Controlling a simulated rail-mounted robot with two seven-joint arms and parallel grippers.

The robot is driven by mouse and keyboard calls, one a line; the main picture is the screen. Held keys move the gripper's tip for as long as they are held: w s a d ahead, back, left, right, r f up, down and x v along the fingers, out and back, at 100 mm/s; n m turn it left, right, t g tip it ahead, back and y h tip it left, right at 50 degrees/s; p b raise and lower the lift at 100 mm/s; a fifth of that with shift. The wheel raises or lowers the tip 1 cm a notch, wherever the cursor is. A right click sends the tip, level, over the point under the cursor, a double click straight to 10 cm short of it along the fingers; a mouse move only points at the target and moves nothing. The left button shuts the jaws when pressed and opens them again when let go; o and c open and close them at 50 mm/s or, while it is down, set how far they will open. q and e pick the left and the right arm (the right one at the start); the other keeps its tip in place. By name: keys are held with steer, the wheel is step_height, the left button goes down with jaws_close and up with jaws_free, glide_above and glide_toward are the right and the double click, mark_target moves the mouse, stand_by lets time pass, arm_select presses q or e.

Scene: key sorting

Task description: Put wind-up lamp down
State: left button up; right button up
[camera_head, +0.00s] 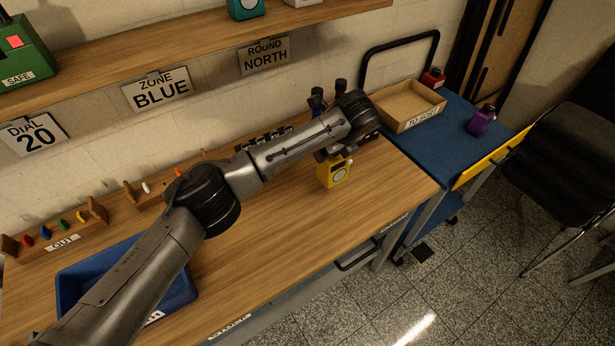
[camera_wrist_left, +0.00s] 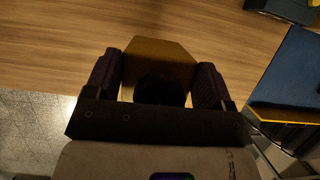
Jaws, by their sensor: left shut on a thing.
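The wind-up lamp, a yellow block-shaped thing with a round pale face (camera_head: 336,174), is at the right part of the wooden workbench (camera_head: 290,220). My left gripper (camera_head: 334,153) is shut on it from above. I cannot tell whether its base touches the bench top. In the left wrist view the lamp's yellow body (camera_wrist_left: 160,52) sits between the two dark fingers of the left gripper (camera_wrist_left: 160,85), over the wood near the bench's front edge. My right gripper is not in view.
A blue trolley (camera_head: 455,125) on the right bears a cardboard tray (camera_head: 405,112), a purple item (camera_head: 482,121) and a red item (camera_head: 433,78). A blue bin (camera_head: 185,290) and key racks (camera_head: 60,240) are at the left. Bench room is clear left of the lamp.

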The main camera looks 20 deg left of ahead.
arm_select(q)
steer(key=s+a+f+p, duration=0.3)
steer(key=s+a+f, duration=0.1)
steer(key=f, duration=0.4)
steer(key=shift+s, duration=0.75)
steer(key=shift+f, duration=0.15)
steer(key=o, duration=1.2)
